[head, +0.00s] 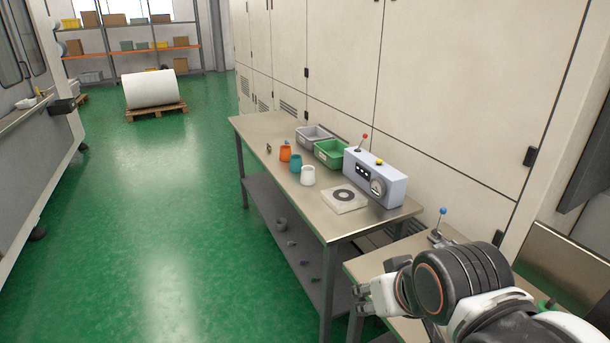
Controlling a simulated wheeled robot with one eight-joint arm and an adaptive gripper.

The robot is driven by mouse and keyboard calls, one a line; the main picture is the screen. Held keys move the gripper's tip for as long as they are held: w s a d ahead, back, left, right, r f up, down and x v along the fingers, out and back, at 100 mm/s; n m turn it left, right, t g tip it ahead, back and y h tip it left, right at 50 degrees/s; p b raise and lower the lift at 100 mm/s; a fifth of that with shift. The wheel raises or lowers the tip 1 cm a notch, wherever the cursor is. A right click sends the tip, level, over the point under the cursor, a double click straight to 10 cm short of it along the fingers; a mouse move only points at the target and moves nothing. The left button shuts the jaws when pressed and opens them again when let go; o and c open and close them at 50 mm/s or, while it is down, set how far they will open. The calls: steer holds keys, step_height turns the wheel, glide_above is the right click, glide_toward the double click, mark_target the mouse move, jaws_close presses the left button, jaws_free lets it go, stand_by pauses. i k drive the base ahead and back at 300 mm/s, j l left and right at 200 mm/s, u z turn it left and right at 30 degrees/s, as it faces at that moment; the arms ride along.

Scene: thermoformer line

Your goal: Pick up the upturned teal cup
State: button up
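The teal cup (296,164) stands on the metal table (262,128), between an orange cup (285,153) and a white cup (308,176). It is small in the head view, so its rim and base are hard to make out. My gripper (362,299) is at the lower right, well apart from the cups and nearer to me, in front of a second, closer table. Its fingers point left, and their gap is not clear.
Behind the cups are a grey bin (314,134) and a green bin (331,153). A grey-blue instrument box (375,179) and a white plate with a dark ring (344,199) sit to their right. Cabinets (440,80) line the back. Green floor (170,230) is free at left.

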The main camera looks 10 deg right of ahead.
mark_target(295, 164)
steer(key=i+j+z, duration=0.25)
steer(key=i+j, duration=0.25)
steer(key=i, duration=0.2)
steer(key=i+j+z, duration=0.2)
steer(key=i+j, duration=0.4)
steer(key=i+j+z, duration=0.25)
steer(key=i+j, duration=0.35)
steer(key=j, duration=0.2)
